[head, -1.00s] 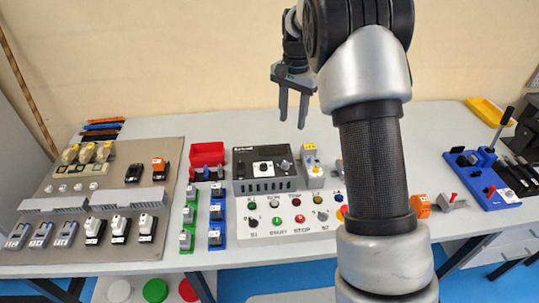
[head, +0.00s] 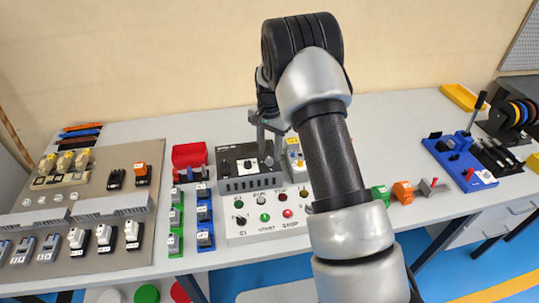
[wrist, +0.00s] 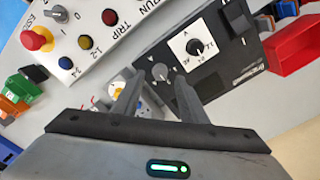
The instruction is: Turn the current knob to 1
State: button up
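The black control unit (head: 236,170) stands on the table, left of my arm in the head view. My gripper (head: 268,153) is low at the right part of the unit. In the wrist view my gripper (wrist: 158,88) is open, with the grey knob between its fingertips, contact unclear.
A white button panel (head: 264,219) with lamps, selectors and a red emergency stop (wrist: 37,38) adjoins the unit. A small grey device (head: 294,157) stands close right of the unit. A red bin (head: 189,154) is at its left. A blue bender (head: 460,160) stands far right.

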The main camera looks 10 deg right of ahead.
aim_at(269, 159)
jog(key=shift+f, duration=1.5)
jog(key=shift+c, duration=0.4)
grip_shut()
jog(key=shift+n, duration=0.3)
jog(key=shift+n+b, duration=0.75)
jog(key=shift+n, duration=0.15)
jog(key=n+b, duration=0.1)
jog(key=n, duration=0.2)
jog(key=shift+n, duration=0.4)
jog(key=n+b, duration=0.1)
jog(key=n, duration=0.4)
jog(key=shift+r+n+b, duration=0.1)
jog(key=shift+n+b, duration=0.2)
jog(key=shift+b, duration=0.05)
